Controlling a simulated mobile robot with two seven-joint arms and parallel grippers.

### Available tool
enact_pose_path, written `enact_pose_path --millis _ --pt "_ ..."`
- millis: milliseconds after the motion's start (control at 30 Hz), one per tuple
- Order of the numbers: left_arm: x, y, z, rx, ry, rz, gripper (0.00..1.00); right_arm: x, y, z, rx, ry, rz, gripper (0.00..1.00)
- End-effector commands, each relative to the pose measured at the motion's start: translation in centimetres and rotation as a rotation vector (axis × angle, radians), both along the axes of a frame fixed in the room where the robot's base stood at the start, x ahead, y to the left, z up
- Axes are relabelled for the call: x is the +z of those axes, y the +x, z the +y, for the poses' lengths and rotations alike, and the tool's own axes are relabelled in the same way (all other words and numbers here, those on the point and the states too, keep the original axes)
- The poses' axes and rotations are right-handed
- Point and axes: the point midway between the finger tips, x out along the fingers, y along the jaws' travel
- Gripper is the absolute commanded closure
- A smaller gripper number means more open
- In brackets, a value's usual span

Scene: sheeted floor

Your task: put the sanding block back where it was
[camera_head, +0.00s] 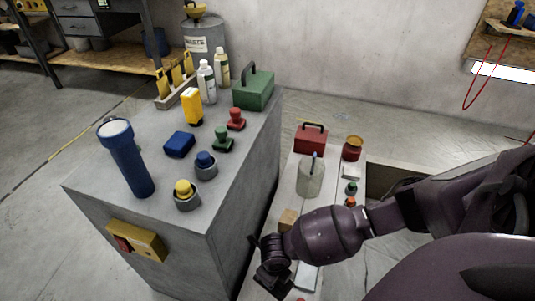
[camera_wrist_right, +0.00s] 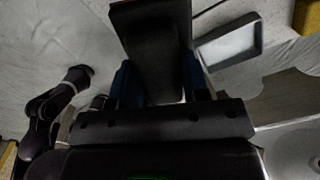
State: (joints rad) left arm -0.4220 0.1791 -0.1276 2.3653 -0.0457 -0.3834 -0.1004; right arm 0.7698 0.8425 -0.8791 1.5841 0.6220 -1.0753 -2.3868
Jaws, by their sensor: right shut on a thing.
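My right gripper (camera_head: 268,272) is at the near end of the low bench, beside the grey cabinet. It is shut on a dark, flat-faced block (camera_wrist_right: 152,50), seen between its fingers in the right wrist view; this looks like the sanding block. In the head view the block is hard to tell from the dark gripper. I cannot tell whether it touches a surface below. My left gripper is not seen in the head view.
The low bench holds a tan block (camera_head: 287,220), a pale tray (camera_head: 306,276), a grey canister (camera_head: 310,178), a red toolbox (camera_head: 310,138) and a red jar (camera_head: 352,149). The grey cabinet (camera_head: 230,225) carries a blue flashlight (camera_head: 128,160), a green toolbox (camera_head: 254,92) and several small items.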

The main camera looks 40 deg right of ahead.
Motion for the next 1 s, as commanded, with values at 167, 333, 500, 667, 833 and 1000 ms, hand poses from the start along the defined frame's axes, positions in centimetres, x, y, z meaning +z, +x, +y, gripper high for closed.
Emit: enact_pose_path --millis 167,333,500,667,833,1000 --pt "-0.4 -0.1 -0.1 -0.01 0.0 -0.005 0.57 -2.0 0.4 0.4 -0.001 0.0 0.009 0.8" --pt "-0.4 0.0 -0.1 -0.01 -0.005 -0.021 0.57 -2.9 0.5 0.4 -0.001 -0.001 0.005 0.8" --pt "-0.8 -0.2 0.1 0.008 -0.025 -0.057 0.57 -5.8 0.2 0.5 -0.002 0.001 0.012 0.8" --pt "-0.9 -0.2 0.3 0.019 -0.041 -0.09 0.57 -7.2 0.5 0.6 -0.001 0.001 0.007 0.8" --pt "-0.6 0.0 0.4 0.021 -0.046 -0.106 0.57 -7.0 1.0 0.6 0.001 0.0 0.0 0.8" --pt "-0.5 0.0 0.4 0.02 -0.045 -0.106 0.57 -7.0 1.1 0.6 0.0 0.0 -0.001 0.8"
